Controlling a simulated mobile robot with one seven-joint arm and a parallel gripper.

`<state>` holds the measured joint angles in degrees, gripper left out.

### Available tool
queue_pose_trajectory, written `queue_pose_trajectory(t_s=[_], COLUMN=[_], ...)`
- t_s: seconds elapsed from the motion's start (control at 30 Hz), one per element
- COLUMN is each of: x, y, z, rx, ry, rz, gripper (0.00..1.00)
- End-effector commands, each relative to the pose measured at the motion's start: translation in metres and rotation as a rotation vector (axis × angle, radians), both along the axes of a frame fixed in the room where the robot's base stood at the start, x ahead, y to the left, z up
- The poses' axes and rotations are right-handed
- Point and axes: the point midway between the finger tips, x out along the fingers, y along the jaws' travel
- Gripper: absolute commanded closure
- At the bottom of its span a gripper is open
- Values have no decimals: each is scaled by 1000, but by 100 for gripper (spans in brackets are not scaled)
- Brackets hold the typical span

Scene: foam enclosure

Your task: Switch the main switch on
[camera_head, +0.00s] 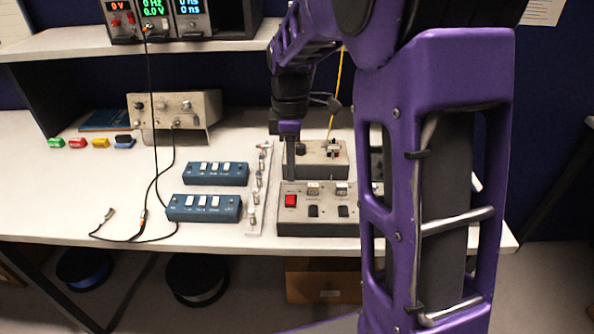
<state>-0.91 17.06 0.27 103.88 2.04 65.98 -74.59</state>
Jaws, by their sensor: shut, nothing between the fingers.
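A grey control box (320,228) stands near the front edge of the table. Its sloped top carries a red rocker switch (291,200) at the left, with several black and light switches to the right. Which one is the main switch, and whether it is on, is too small to read. My gripper (290,178) is shut and empty, pointing down just above and behind the red switch, at the left of the box. I cannot tell whether it touches the box. My purple arm hides the right end of the box.
Another grey box (318,170) with knobs stands right behind. Two blue switch boxes (216,173) (204,208) and a strip of connectors (256,195) lie to the left. A black cable (150,185) hangs down to the table.

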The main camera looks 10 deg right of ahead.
Motion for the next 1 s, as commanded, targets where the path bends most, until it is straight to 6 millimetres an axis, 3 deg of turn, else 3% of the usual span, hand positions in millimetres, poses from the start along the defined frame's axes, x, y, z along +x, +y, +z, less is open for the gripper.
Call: queue_pose_trajectory(t_s=[0.03, 0.2, 0.4, 0.87, 1.0], x=[3, 8, 10, 11, 2], y=[-2, -3, -4, -4, -2], z=[16, 53, 79, 87, 93], rx=[-1, 0, -1, 0, 0], ry=[-9, -7, -5, -3, -4], rz=[-2, -2, -2, -2, -1], gripper=[100, 100, 100, 100, 100])
